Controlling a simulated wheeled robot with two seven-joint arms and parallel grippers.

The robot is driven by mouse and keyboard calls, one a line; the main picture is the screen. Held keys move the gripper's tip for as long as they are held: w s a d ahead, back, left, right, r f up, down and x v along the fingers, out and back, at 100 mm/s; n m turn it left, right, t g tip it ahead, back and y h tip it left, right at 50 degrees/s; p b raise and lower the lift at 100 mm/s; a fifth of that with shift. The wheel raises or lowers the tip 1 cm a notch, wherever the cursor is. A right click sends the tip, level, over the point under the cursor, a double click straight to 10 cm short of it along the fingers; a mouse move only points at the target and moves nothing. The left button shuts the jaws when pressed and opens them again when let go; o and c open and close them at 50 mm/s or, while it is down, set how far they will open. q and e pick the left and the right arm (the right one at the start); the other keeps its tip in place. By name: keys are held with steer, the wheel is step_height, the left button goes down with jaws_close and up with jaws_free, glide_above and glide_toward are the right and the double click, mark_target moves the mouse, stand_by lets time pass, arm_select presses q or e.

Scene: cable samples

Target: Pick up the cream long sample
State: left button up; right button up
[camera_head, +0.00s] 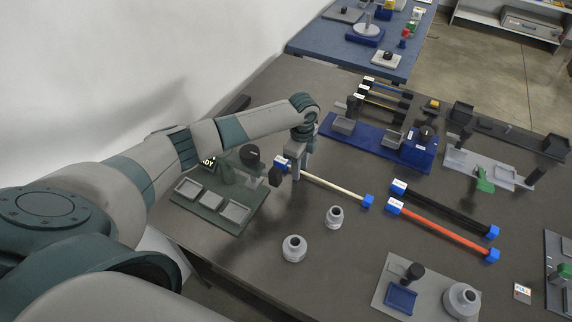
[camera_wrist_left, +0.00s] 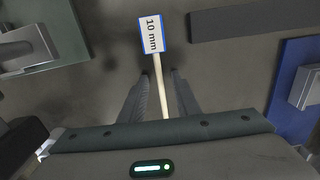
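The cream long sample (camera_head: 335,187) is a thin cream rod with blue end blocks, lying on the dark table. Its far-right block shows in the head view. Its labelled block, reading "10 mm", shows in the left wrist view (camera_wrist_left: 152,38). My left gripper (camera_head: 297,174) points down at the rod near its labelled end. In the left wrist view the two fingers (camera_wrist_left: 161,82) stand on either side of the rod, with gaps visible, so the gripper is open. The rod's part nearest the palm is hidden. My right gripper is not in view.
A black sample (camera_head: 445,209) and an orange-red sample (camera_head: 440,230) lie to the right. A green tray board (camera_head: 235,222) is close on the left. Two grey round fittings (camera_head: 294,248) stand in front. A blue fixture board (camera_head: 365,141) lies behind.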

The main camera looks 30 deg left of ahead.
arm_select(q)
jaws_close()
steer(key=shift+r, duration=0.1)
steer(key=shift+r+b, duration=0.35)
steer(key=shift+r, duration=0.15)
steer(key=r, duration=0.1)
steer(key=d+r+b, duration=0.1)
steer(key=r, duration=0.1)
steer(key=shift+w+r+b, duration=0.1)
steer(key=shift+w+b, duration=0.1)
steer(key=shift+b, duration=0.1)
steer(key=w+d+r+b, duration=0.2)
steer(key=d+r, duration=0.4)
steer(key=d, duration=0.4)
steer(key=shift+d+r+b, duration=0.25)
steer(key=shift+r+b, duration=0.1)
steer(key=shift+b, duration=0.35)
